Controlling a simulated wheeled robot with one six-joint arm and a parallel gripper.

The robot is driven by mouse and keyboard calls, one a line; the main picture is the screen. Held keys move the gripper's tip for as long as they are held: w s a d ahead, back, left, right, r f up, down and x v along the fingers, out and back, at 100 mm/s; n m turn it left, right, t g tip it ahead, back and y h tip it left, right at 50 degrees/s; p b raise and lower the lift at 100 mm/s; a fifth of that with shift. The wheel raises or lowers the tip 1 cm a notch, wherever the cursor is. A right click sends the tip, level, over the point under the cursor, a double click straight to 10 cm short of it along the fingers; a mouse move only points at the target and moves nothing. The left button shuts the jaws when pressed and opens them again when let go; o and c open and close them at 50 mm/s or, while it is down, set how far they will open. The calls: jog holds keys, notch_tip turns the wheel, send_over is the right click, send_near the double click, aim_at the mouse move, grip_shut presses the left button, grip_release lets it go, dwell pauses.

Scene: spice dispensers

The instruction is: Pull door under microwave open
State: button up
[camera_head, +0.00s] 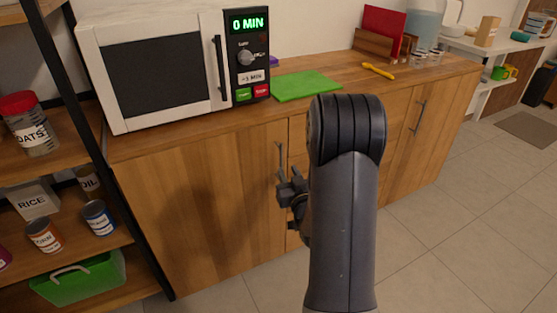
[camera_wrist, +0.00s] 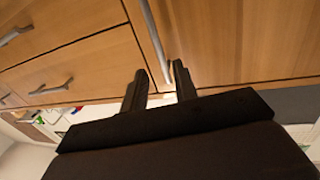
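The wooden door (camera_head: 205,205) under the white microwave (camera_head: 155,65) looks shut, flush with the cabinet front. Its slim metal handle (camera_head: 279,157) stands upright near the door's right edge. My gripper (camera_head: 283,180) is at the lower part of this handle, partly hidden by my arm in the head view. In the wrist view, the two dark fingers of my gripper (camera_wrist: 160,80) are apart. The end of the handle (camera_wrist: 154,40) shows between them, closer to the right finger. I cannot tell whether either finger touches it.
Drawers with metal handles (camera_wrist: 52,87) adjoin the door. Another cabinet door handle (camera_head: 417,117) is farther right. A dark-framed shelf with cans and a green crate (camera_head: 85,280) stands close on the left. The tiled floor (camera_head: 450,225) is clear on the right.

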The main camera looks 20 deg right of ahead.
aim_at(281, 158)
jog(key=w, duration=0.5)
jog(key=w+d, duration=0.1)
jog(key=w, duration=0.1)
jog(key=shift+w+d, duration=0.1)
jog(key=shift+w, duration=0.3)
jog(key=shift+c, duration=0.5)
grip_shut()
